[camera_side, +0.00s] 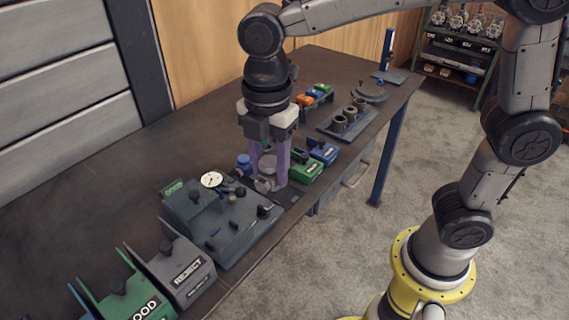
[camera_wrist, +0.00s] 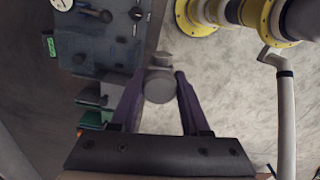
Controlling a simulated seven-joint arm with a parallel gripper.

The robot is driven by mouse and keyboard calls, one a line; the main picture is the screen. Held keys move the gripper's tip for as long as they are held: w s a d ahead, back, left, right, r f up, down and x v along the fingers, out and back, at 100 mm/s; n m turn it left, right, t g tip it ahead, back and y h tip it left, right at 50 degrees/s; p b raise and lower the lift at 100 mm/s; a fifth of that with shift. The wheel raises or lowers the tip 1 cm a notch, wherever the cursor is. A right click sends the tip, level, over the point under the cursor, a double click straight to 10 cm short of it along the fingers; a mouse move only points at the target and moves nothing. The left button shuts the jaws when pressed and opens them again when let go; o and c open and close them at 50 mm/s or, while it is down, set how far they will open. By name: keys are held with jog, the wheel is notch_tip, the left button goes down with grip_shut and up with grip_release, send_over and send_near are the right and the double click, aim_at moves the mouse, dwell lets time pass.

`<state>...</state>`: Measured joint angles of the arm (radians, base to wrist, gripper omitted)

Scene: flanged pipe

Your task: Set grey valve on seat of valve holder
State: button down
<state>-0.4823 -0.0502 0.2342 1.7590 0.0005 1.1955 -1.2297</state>
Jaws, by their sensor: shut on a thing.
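My gripper (camera_side: 269,172) points down over the dark bench, just right of the gauge fixture. Its purple fingers are shut on the grey valve (camera_side: 267,165), which sits between them. In the wrist view the grey valve (camera_wrist: 159,86) shows as a rounded body with a smaller part beyond it, between the fingertips of my gripper (camera_wrist: 155,82). The valve holder cannot be told apart clearly; a dark flat base (camera_side: 287,196) lies on the bench by the fingertips. Whether the valve touches anything below is hidden.
The fixture with a white dial gauge (camera_side: 211,180) stands close on the left. Green (camera_side: 308,170) and blue (camera_side: 324,152) boxes stand close on the right. A tray with several grey cylinders (camera_side: 339,123) is further back. GOOD and REJECT (camera_side: 188,272) bins stand at the front left.

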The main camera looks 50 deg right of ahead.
jog(key=shift+m, duration=0.7)
jog(key=w+d+f, duration=0.2)
jog(key=d+f, duration=0.2)
jog(key=f, duration=0.1)
jog(key=w+d+f, duration=0.3)
jog(key=d+f, duration=0.2)
jog(key=w+d+f, duration=0.2)
jog(key=d+f, duration=0.2)
jog(key=f, duration=0.2)
jog(key=shift+w+d, duration=0.15)
jog(key=shift+w, duration=0.05)
jog(key=shift+d, duration=0.4)
jog(key=shift+f, duration=0.2)
jog(key=shift+f, duration=1.05)
jog(key=shift+f, duration=0.45)
